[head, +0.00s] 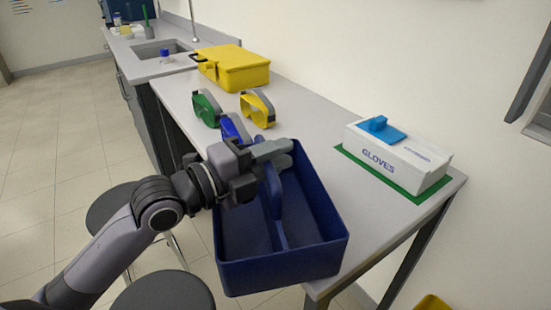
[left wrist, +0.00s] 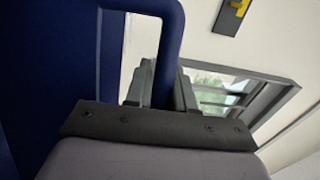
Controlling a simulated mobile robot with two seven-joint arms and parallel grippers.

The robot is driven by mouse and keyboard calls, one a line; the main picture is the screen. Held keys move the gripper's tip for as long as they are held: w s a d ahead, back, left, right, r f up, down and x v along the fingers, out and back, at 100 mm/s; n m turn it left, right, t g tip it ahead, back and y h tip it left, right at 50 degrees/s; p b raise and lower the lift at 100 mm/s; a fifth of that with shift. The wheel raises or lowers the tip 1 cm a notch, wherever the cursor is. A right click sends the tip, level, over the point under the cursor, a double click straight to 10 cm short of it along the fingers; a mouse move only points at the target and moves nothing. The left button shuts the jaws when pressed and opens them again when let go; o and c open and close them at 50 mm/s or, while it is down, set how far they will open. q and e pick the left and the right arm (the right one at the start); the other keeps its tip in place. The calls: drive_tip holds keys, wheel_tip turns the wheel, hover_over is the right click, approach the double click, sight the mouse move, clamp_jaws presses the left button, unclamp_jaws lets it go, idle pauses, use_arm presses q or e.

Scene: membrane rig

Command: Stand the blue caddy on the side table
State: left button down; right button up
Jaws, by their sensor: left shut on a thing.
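The blue caddy (head: 290,262) is a dark blue open box with a central divider that rises to a handle. It looks empty. In the head view it is in front of the bench edge and overlaps the bench top; I cannot tell whether it touches it. My left gripper (head: 272,152) is shut on the caddy's handle from the left. In the left wrist view the two fingers (left wrist: 160,85) are on either side of the blue handle bar (left wrist: 168,50). My right gripper is not in view. No separate side table is clearly identifiable.
The grey bench (head: 330,135) holds a yellow case (head: 235,70), green goggles (head: 206,108), yellow goggles (head: 258,108), blue goggles (head: 232,127) and a white glove box (head: 395,160) on a green mat (head: 432,195). Stools (head: 165,292) stand at the lower left. A sink (head: 165,50) is farther back.

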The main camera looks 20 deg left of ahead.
use_arm(q)
drive_tip(key=shift+f, duration=0.1)
drive_tip(key=shift+f, duration=0.2)
drive_tip(key=c, duration=1)
unclamp_jaws()
drive_tip(key=shift+o, duration=0.2)
